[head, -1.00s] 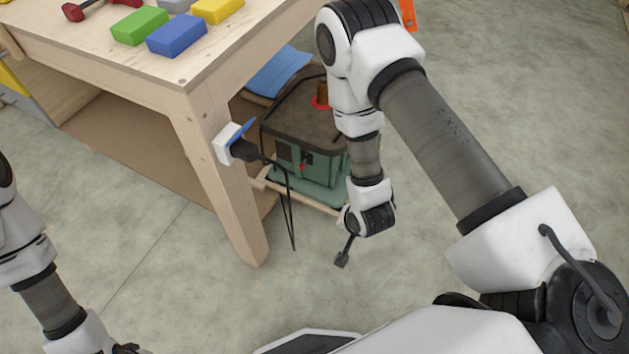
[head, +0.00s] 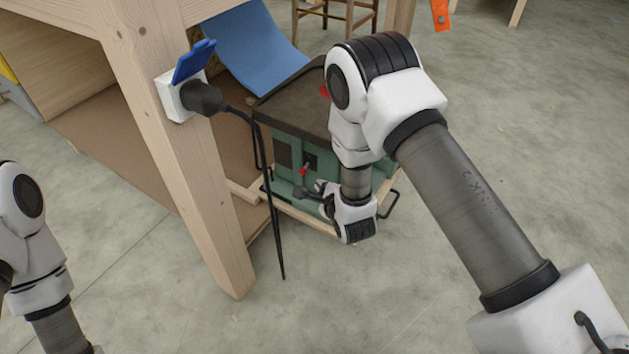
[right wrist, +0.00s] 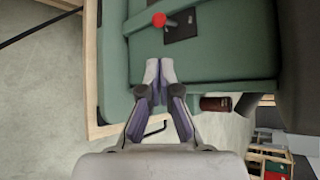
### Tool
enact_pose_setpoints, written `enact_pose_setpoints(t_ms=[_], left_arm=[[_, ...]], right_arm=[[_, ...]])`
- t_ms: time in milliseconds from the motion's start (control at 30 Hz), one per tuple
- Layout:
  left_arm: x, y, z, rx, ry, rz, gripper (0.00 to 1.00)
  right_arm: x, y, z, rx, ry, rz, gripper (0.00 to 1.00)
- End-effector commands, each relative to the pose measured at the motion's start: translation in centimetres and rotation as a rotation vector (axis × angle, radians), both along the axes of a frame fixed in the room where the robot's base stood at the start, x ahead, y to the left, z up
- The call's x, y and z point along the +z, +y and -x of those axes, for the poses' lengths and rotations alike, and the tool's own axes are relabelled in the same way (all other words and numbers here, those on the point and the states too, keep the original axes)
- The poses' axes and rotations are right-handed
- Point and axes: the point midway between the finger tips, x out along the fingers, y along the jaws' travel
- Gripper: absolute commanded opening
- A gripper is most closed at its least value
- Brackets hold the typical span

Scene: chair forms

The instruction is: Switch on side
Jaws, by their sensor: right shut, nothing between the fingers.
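A green machine (head: 285,151) with a dark top stands low behind the table leg, on a pale wooden frame. On its front is a small switch with a red knob (head: 303,171) on a dark plate; the right wrist view shows the red knob (right wrist: 159,20) near the top edge. My right gripper (head: 299,192) is close in front of the machine, just below the knob in the head view. In the right wrist view its fingertips (right wrist: 159,70) are together and empty, over the green face and apart from the knob. My left arm shows at the left edge, its gripper out of view.
The wooden table leg (head: 190,185) stands left of the machine. It carries a white socket (head: 172,97) with a blue flap and a black plug (head: 203,98), whose black cable (head: 270,190) hangs down beside the machine. The floor (head: 420,265) at right is clear.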

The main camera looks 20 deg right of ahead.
Motion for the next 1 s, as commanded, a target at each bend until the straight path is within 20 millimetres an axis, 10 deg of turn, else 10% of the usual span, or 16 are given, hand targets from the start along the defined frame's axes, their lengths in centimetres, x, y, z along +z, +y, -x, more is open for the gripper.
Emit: enact_pose_setpoints(t_ms=[1000], left_arm=[[-5.6, 0.1, -0.3, 0.012, -0.008, -0.001, 0.0]], right_arm=[[-4.5, -0.3, -8.9, 0.001, 0.002, 0.003, 0.0]])
